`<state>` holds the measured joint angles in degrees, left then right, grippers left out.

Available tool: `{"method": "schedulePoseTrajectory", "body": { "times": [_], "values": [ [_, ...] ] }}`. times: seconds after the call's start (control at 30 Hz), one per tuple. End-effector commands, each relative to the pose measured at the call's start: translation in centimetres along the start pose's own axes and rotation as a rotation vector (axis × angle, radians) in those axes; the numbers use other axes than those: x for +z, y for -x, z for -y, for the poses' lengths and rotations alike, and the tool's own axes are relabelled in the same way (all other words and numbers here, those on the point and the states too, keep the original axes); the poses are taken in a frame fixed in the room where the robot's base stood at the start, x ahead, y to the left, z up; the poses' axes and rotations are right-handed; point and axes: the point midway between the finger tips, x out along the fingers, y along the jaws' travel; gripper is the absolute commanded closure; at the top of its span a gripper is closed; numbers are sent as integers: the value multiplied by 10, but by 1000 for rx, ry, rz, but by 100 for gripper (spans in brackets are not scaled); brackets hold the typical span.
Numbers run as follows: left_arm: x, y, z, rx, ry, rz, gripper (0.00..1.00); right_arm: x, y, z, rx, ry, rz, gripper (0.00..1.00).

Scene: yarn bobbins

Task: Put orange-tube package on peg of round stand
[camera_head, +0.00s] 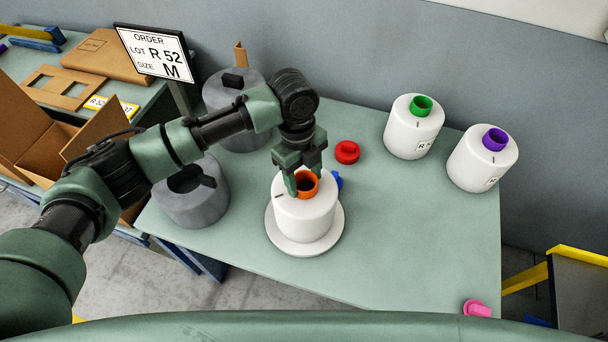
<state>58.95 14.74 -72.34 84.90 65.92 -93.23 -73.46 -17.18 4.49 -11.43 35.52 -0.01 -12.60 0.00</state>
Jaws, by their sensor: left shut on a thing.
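The orange-tube package (305,217) is a white yarn bobbin with an orange tube at its top. It stands upright over the round stand (327,246), a white disc whose rim shows around the bobbin's base. The peg is hidden, and I cannot tell whether the base rests fully on the disc. My left gripper (308,185) reaches down from above and is shut on the orange tube's rim. My right gripper is not in view.
White bobbins with a green tube (408,131) and a purple tube (479,165) stand at the back right. A red cap (347,152) lies behind the stand; a pink piece (477,308) lies at the front right. Grey cylinders (190,203) stand left. The table's right middle is clear.

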Motion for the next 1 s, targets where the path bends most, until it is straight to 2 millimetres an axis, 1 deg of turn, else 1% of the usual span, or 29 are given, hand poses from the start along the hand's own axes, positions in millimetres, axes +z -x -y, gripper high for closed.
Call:
{"method": "schedulePoseTrajectory", "body": {
  "times": [0.03,0.27,0.67,0.7,0.77,0.8,1.0],
  "values": [
    [0,3,2,-5,-1,0,100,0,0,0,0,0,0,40],
    [0,3,2,-5,-2,0,100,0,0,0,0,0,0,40],
    [0,-2,2,-5,-2,0,100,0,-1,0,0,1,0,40],
    [0,-2,2,-6,-2,0,39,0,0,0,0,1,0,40],
    [0,-2,2,-5,-2,0,23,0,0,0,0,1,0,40],
    [0,-3,1,-5,-2,0,19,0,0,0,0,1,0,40],
    [0,-4,1,-2,-1,0,19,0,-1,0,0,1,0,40]
  ]
}}
